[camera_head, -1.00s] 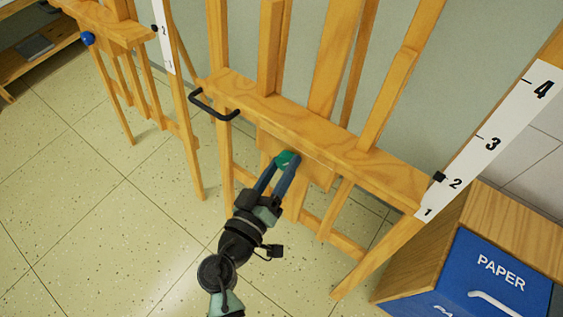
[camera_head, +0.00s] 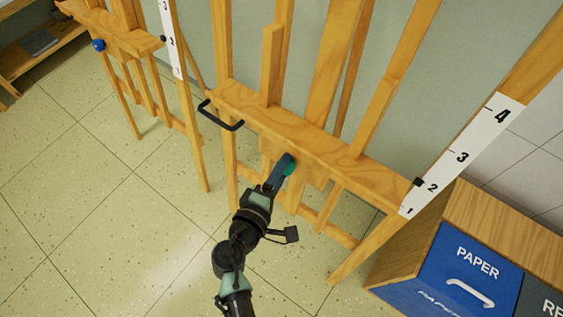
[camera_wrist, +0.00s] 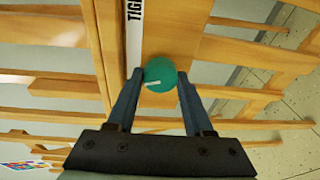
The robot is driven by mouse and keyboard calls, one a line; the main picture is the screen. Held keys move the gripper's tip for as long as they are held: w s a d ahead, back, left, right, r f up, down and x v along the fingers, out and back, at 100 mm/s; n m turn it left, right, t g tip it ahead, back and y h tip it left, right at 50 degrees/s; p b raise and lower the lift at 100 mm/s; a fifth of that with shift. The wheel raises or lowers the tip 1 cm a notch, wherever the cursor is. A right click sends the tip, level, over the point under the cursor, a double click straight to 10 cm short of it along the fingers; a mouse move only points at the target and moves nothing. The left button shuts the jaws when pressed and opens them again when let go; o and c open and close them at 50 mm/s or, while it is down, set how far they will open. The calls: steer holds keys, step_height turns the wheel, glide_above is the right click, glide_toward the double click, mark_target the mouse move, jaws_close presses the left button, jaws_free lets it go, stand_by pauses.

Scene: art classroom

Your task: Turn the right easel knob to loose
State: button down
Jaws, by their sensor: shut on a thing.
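The right easel (camera_head: 265,113) is wooden, with a round green knob (camera_head: 291,169) on the front of its crossbar. The knob also shows in the wrist view (camera_wrist: 160,73), with a short white mark towards its left side. My gripper (camera_wrist: 161,80) is shut on the knob, one finger on each side of it. In the head view my gripper (camera_head: 284,166) reaches the knob from below, and its fingers partly cover it. A white strip (camera_wrist: 134,30) beside the knob reads "TIG"; the rest of the word is hidden.
A black handle (camera_head: 220,118) sticks out of the crossbar left of the knob. A second easel (camera_head: 130,42) with a blue knob (camera_head: 98,45) stands at the far left. A blue-fronted paper bin (camera_head: 470,262) stands at the lower right. The tiled floor at left is clear.

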steer(key=shift+a+r+n+g+h+p, duration=0.15)
steer(key=shift+n+g+p, duration=0.25)
steer(key=shift+n+p, duration=1.35)
steer(key=shift+d+n+g+h+p, duration=0.15)
steer(key=shift+n+g+p, duration=0.25)
steer(key=shift+n+p, duration=1.3)
steer(key=shift+a+n, duration=0.1)
steer(key=shift+n, duration=0.25)
steer(key=shift+c, duration=1.5)
jaws_free()
steer(key=v, duration=1.2)
steer(key=shift+s+a+r, duration=0.2)
steer(key=shift+s+a, duration=0.05)
steer(key=shift+s, duration=0.05)
steer(key=shift+w, duration=0.1)
